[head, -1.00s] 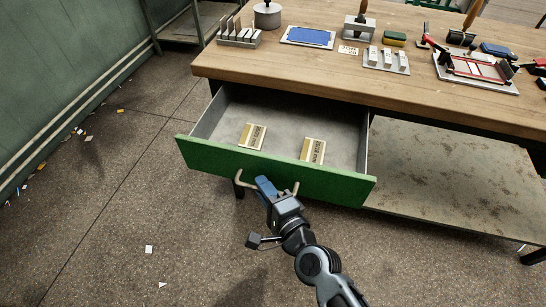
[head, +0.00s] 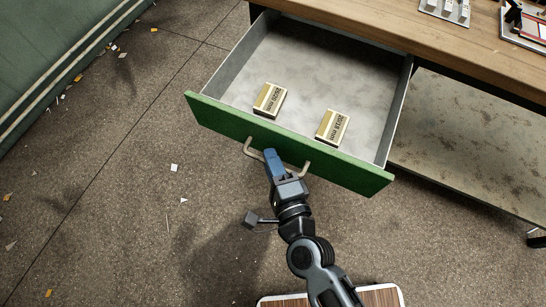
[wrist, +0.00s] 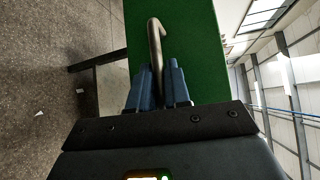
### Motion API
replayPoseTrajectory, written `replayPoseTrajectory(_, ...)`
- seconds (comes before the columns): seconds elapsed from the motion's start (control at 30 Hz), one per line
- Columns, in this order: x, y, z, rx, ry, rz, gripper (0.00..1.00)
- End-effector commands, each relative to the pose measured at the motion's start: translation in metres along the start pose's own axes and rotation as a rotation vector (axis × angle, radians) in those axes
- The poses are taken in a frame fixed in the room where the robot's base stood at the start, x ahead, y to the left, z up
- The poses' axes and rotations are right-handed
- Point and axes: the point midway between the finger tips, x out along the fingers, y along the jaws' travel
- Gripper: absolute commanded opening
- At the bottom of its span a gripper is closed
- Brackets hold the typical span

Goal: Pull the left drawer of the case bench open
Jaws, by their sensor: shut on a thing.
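The left drawer (head: 290,145) of the case bench stands open, with its green front pulled well out from under the wooden top. Two small labelled boxes, one on the left (head: 269,100) and one on the right (head: 332,126), lie inside it. A bent metal handle (head: 253,150) is on the green front; it also shows in the wrist view (wrist: 154,45). My gripper (head: 272,158) is at the handle's middle. In the wrist view my gripper's blue fingers (wrist: 159,88) are on both sides of the handle bar, shut on it.
The bench top (head: 440,50) runs along the upper right, with tools at its far edge. A lower shelf (head: 465,150) is right of the drawer. The speckled floor (head: 110,200) to the left is open, with small scraps on it.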

Motion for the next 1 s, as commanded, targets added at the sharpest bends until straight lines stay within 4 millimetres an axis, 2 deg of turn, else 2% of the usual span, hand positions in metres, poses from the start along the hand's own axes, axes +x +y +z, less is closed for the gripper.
replayPoseTrajectory(0.07,0.000,0.001,-0.001,0.000,0.001,0.002,0.00)
replayPoseTrajectory(0.1,0.000,0.001,-0.001,0.000,0.001,0.002,0.18)
replayPoseTrajectory(0.3,0.000,0.001,0.000,0.000,0.001,0.001,0.36)
replayPoseTrajectory(0.63,-0.006,0.002,0.000,0.001,-0.001,0.002,0.36)
replayPoseTrajectory(1.0,-0.060,0.003,0.000,0.000,-0.001,0.003,0.36)
